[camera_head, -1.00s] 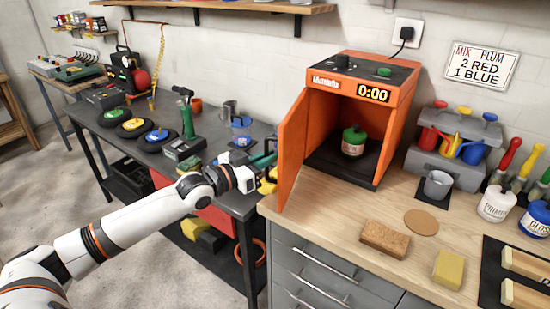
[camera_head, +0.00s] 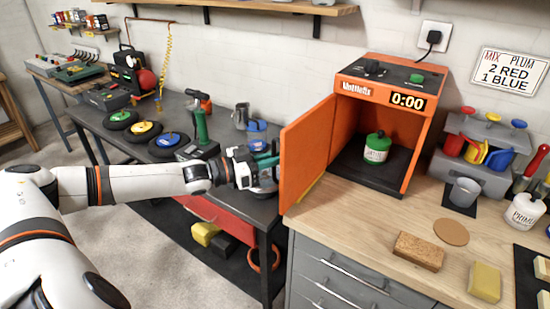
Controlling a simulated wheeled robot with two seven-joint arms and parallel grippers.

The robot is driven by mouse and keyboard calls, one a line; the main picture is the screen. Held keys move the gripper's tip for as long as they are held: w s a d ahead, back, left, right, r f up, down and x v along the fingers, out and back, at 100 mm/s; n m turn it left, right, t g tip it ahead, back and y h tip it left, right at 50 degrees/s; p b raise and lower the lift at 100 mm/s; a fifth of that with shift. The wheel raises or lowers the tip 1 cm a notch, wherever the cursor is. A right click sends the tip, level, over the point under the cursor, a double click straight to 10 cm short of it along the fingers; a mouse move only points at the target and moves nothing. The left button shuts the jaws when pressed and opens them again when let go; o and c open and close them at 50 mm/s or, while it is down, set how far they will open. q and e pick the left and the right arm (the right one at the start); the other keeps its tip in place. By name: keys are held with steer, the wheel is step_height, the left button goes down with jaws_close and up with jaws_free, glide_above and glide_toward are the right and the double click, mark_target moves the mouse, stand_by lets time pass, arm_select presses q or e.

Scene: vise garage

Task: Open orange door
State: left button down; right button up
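The orange cabinet (camera_head: 388,70) stands on the wooden counter with a 0:00 display on its front. Its orange door (camera_head: 306,150) is swung wide open to the left, so the dark inside shows. A green and white can (camera_head: 377,148) stands inside on the dark floor. My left gripper (camera_head: 270,168) is at the outer, left side of the door, close to its free edge. Whether it touches the door cannot be told. Its fingers are small and partly lost against the vise behind, so their opening is unclear. My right gripper is out of view.
The dark workbench (camera_head: 100,130) at left holds several wheels, a green tool (camera_head: 200,122) and mugs. Counter space before the cabinet is clear.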

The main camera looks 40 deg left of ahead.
arm_select(q)
steer(key=shift+r, duration=0.2)
steer(key=c, duration=1.6)
jaws_free()
steer(key=shift+d, duration=0.1)
steer(key=shift+c, duration=0.2)
steer(key=shift+o, duration=0.3)
steer(key=shift+w+d+f, duration=0.1)
steer(key=shift+w+f, duration=0.05)
steer(key=v, duration=1.2)
